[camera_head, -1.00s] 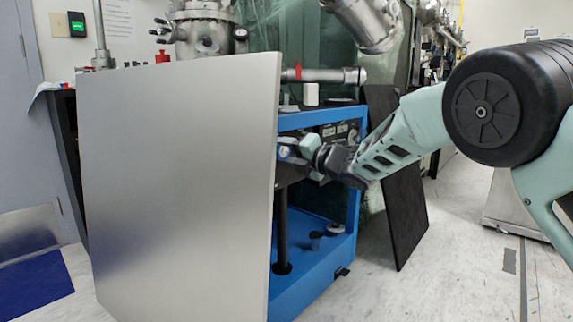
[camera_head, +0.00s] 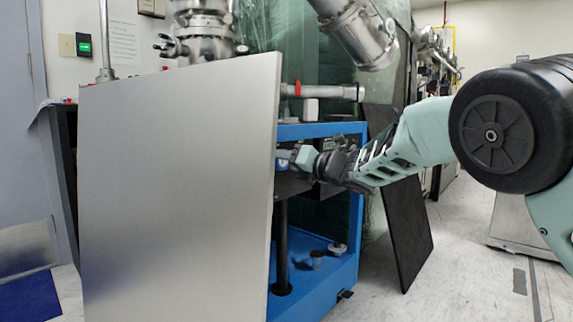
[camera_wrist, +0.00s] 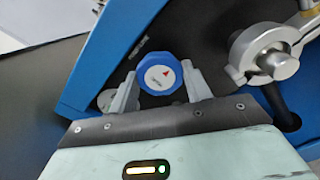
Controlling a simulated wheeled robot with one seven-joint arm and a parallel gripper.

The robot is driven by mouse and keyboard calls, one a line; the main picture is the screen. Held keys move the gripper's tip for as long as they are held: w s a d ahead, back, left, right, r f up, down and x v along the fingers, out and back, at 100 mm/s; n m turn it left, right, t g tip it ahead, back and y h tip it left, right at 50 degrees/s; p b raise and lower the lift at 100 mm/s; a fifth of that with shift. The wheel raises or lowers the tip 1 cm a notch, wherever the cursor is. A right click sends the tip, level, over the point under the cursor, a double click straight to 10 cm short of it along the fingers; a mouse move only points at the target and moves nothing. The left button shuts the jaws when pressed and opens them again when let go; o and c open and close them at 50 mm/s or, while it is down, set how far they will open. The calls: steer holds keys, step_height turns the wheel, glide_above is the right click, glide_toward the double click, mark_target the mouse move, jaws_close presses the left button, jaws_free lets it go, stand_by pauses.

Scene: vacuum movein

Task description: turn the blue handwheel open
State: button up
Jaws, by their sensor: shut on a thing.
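The blue handwheel (camera_wrist: 160,73) shows in the wrist view, with a white centre face bearing a red arrow mark and small lettering too blurred to read. My gripper (camera_wrist: 160,84) has one grey finger on each side of it and is shut on its rim. In the head view, the gripper (camera_head: 288,157) reaches into the blue frame from the right. Only a small blue part of the handwheel (camera_head: 281,161) shows there, beside the edge of the grey panel.
A large grey metal panel (camera_head: 175,190) stands in front of the blue frame (camera_head: 341,270) and hides its left part. A dark board (camera_head: 407,225) leans at its right. A metal clamp fitting (camera_wrist: 265,60) is close right of my gripper in the wrist view.

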steer(key=shift+f, duration=0.15)
steer(key=o, duration=0.7)
steer(key=shift+p+v, duration=2.6)
steer(key=shift+v, duration=6.15)
